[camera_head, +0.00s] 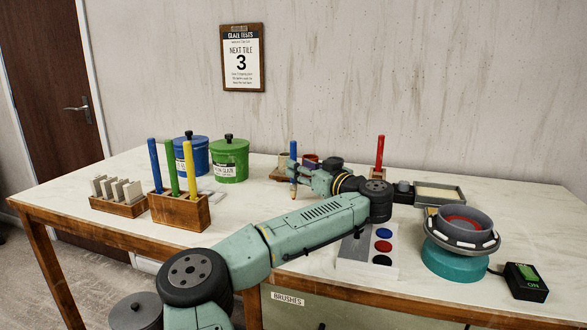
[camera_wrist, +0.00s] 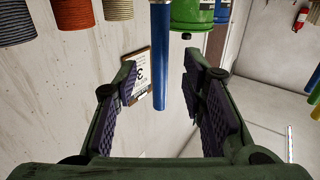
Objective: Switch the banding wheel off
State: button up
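The banding wheel (camera_head: 455,262) stands at the right of the table, a grey head on a teal base with a grey bowl (camera_head: 464,222) on it. A black switch box (camera_head: 526,282) sits to its right by the front edge, with a green lit rocker and the word ON. My gripper (camera_head: 297,178) is well to the left and behind the wheel, near the middle of the table. In the wrist view my gripper (camera_wrist: 167,88) is open, with a blue stick (camera_wrist: 161,60) showing between its fingers; I cannot tell whether they touch it.
A wooden rack (camera_head: 180,212) of coloured sticks, a tile holder (camera_head: 118,206), blue (camera_head: 191,152) and green (camera_head: 229,162) buckets stand left. A red stick (camera_head: 380,152) and a tray (camera_head: 438,193) are behind.

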aim_at(293, 183)
jog(key=p+x, duration=0.1)
jog(key=x, duration=0.3)
jog(key=shift+c, duration=0.5)
jog(key=shift+r, duration=0.1)
grip_shut()
